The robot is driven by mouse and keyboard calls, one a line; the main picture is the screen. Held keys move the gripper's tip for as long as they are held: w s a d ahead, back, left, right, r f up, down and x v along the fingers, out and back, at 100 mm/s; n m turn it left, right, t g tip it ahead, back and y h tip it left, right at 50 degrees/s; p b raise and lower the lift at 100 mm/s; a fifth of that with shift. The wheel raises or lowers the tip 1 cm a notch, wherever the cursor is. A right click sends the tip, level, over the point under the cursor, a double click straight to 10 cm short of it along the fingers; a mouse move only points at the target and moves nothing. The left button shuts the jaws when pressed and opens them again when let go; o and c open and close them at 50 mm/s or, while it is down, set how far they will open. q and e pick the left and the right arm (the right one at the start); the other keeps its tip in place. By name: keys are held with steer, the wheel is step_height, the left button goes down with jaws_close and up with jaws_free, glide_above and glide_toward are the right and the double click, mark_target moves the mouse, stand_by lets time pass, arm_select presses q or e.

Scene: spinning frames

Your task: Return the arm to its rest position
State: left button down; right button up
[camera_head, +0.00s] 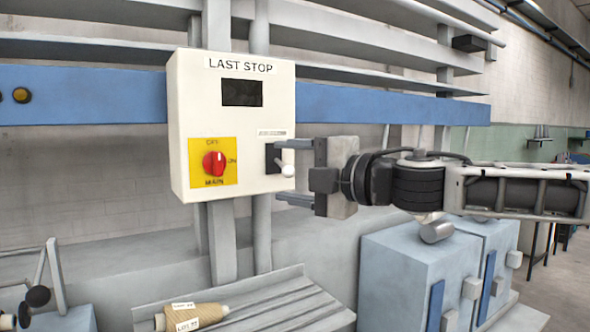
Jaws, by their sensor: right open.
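My right arm reaches in from the right at mid height. Its gripper (290,174) is open, with one finger above the other, and points left at the right side of the white control box (190,110). A small lever with a white ball knob (288,170) sticks out of a dark slot on the box, between the two fingertips in the picture. I cannot tell whether the fingers touch it. The box reads "LAST STOP" and carries a dark display and a red rotary switch (212,163) on a yellow plate. My left gripper is not in view.
Blue rail (400,107) and grey beams run behind the box. Below lies a ribbed grey tray (290,300) with a tan labelled bobbin (195,317). Blue cabinets (400,265) stand under my right arm. The floor at the far right looks open.

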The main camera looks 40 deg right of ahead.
steer(key=shift+w, duration=0.15)
steer(key=w+a+f+m+g, duration=0.1)
steer(key=a+f+m, duration=0.2)
steer(key=f, duration=0.8)
steer(key=w+a+f+m+g+y, duration=0.1)
steer(key=a+f+m, duration=0.1)
steer(key=f, duration=0.8)
steer(key=w+a+f+m+g, duration=0.1)
steer(key=a+f+m, duration=0.2)
steer(key=f, duration=0.8)
steer(key=s+a+f+m+g+h, duration=0.1)
steer(key=s+a+f+m+g, duration=0.1)
steer(key=s+a+f+m, duration=0.3)
steer(key=s+a+f+m+g+h, duration=0.1)
steer(key=s+a+f+m, duration=0.4)
steer(key=s+f, duration=0.9)
step_height(320, 180, down, 7)
steer(key=shift+a+r+g+h, duration=0.15)
steer(key=shift+a+g+h, duration=0.25)
steer(key=shift+a+g, duration=0.3)
steer(key=shift+d, duration=0.1)
